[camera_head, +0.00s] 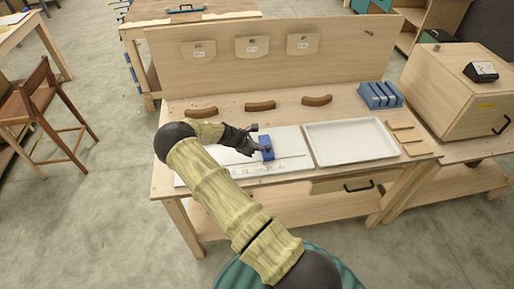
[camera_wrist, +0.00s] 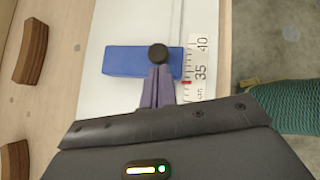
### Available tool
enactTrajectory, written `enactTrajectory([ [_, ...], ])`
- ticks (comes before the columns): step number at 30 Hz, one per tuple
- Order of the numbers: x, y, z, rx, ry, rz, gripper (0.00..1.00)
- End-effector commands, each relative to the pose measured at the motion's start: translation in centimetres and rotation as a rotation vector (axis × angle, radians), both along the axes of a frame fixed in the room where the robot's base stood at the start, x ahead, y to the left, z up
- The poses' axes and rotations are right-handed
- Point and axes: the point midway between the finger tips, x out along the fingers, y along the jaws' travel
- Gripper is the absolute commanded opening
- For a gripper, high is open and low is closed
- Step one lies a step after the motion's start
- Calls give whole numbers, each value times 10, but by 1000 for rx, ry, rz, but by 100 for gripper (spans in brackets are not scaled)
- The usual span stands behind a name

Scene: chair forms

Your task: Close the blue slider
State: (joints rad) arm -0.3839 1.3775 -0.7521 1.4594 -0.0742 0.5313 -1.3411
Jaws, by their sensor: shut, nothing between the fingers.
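The blue slider (camera_head: 266,142) is a block on a white board (camera_head: 290,142) on the workbench. In the wrist view the blue slider (camera_wrist: 125,61) carries a round black knob (camera_wrist: 158,54) near one end, beside a printed scale (camera_wrist: 201,75) reading 35 and 40. A small red mark (camera_wrist: 187,82) shows at the scale's edge. My gripper (camera_head: 258,149) is shut and empty, low over the board next to the slider. In the wrist view its fingertips (camera_wrist: 158,72) are right at the knob; I cannot tell whether they touch it.
A white tray (camera_head: 350,142) lies right of the board. Several brown curved pieces (camera_head: 260,106) lie behind it. Blue blocks (camera_head: 380,95) stand at the back right, near a wooden box (camera_head: 450,95). An upright back panel (camera_head: 270,60) bounds the bench.

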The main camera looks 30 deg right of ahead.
Motion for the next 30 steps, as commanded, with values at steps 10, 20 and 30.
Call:
enactTrajectory([
  [10, -18, -62, -1, 0, 0, -4, 0],
  [20, -22, -74, 1, -4, 3, -3, 0],
  [30, -22, -63, 1, -4, 2, -5, 0],
])
